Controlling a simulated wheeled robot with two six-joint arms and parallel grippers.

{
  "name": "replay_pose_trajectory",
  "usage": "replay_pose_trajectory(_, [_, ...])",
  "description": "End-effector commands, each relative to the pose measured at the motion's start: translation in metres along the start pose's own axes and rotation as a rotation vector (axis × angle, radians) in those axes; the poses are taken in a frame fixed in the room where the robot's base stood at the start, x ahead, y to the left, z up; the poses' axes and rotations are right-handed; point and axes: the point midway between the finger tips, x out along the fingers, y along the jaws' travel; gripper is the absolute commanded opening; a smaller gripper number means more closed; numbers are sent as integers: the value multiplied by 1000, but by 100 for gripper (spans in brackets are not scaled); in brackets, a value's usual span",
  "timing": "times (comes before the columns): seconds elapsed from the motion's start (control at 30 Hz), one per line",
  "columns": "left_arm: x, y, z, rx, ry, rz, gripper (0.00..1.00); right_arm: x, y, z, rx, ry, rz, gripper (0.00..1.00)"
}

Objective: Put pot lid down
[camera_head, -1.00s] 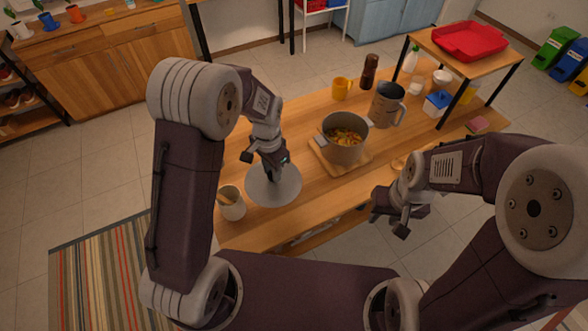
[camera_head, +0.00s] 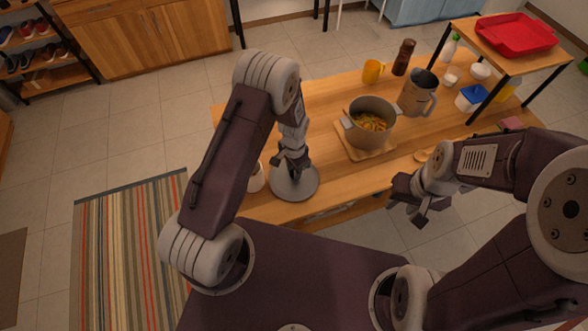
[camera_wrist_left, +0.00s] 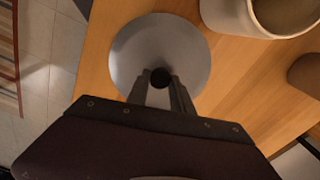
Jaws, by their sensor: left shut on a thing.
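The pot lid (camera_head: 306,188) is a grey round disc over the table's front left part. It also shows in the left wrist view (camera_wrist_left: 130,47), with its dark knob (camera_wrist_left: 161,77) between my fingers. My left gripper (camera_head: 293,168) is shut on this knob from above. The lid looks close to the tabletop; I cannot tell whether it touches. The pot (camera_head: 350,129) stands uncovered on a wooden board (camera_head: 381,152), to the right of the lid, with food inside. My right gripper (camera_head: 409,208) is open and empty by the table's front edge.
A pale crock (camera_head: 257,180) stands left of the lid, partly behind my left arm. A pitcher (camera_head: 416,95), yellow mug (camera_head: 372,72) and brown bottle (camera_head: 403,58) stand beyond the pot. A raised shelf (camera_head: 552,58) holds a red tray (camera_head: 516,32).

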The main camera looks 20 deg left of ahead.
Motion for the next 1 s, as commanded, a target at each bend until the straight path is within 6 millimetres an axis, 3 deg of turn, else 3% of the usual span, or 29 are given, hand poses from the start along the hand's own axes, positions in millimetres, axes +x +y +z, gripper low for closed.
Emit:
replay_pose_trajectory(0.17, [4, 0, 0, 0, 0, 0, 0, 3, 0, 0, 0, 0, 0, 36])
replay_pose_trajectory(0.2, [4, 0, 0, 0, 0, 0, 30, 3, 0, 0, 0, 0, 0, 36])
replay_pose_trajectory(0.27, [3, 0, 0, 0, 0, 0, 47, 2, 0, 0, 0, 0, 0, 36])
replay_pose_trajectory(0.3, [3, 0, 0, 0, 0, 0, 49, 2, 0, 0, 0, 0, 0, 36])
replay_pose_trajectory(0.67, [-4, 0, 0, 0, 1, -1, 49, 0, 0, 0, 0, 0, 0, 36])
replay_pose_trajectory(0.77, [-20, -1, -1, 0, 4, -2, 49, 3, 0, 0, 0, 0, 0, 36])
replay_pose_trajectory(1.0, [-82, -1, -1, 0, 5, -3, 49, 8, 0, 1, 0, 0, 0, 36])
